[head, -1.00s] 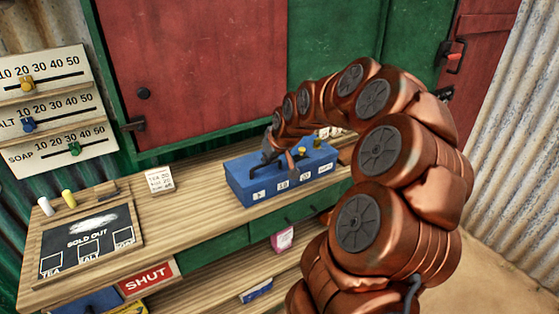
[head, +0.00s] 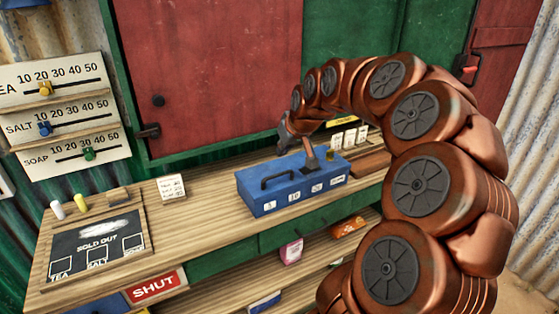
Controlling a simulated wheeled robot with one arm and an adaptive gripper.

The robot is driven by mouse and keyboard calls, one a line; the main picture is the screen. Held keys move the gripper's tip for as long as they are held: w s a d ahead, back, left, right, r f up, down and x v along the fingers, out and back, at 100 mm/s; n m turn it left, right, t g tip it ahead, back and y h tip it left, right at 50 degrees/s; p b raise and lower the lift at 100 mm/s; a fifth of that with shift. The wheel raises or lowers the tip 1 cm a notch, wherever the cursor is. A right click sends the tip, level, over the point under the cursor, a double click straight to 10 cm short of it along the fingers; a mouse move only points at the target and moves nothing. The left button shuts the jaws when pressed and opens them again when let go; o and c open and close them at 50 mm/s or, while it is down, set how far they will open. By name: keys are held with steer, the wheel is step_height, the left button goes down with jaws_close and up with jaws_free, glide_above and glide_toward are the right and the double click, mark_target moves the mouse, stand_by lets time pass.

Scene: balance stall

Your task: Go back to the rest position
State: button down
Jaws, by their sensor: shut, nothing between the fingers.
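My gripper (head: 286,146) is at the end of my copper arm, in front of the red shutter and over the back of the counter. It is shut and empty. It appears at the back left of the blue cash box (head: 262,199), apart from its black handle. The fingertips are small and partly hard to make out. My arm arches from the lower right up and over to the left.
The wooden counter (head: 195,215) holds a sold-out chalkboard (head: 75,255), a small price card (head: 171,187) and several white cards at the right. Slider boards (head: 62,80) hang at left.

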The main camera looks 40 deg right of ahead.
steer(key=shift+b+v, duration=0.5)
steer(key=shift+v, duration=2.35)
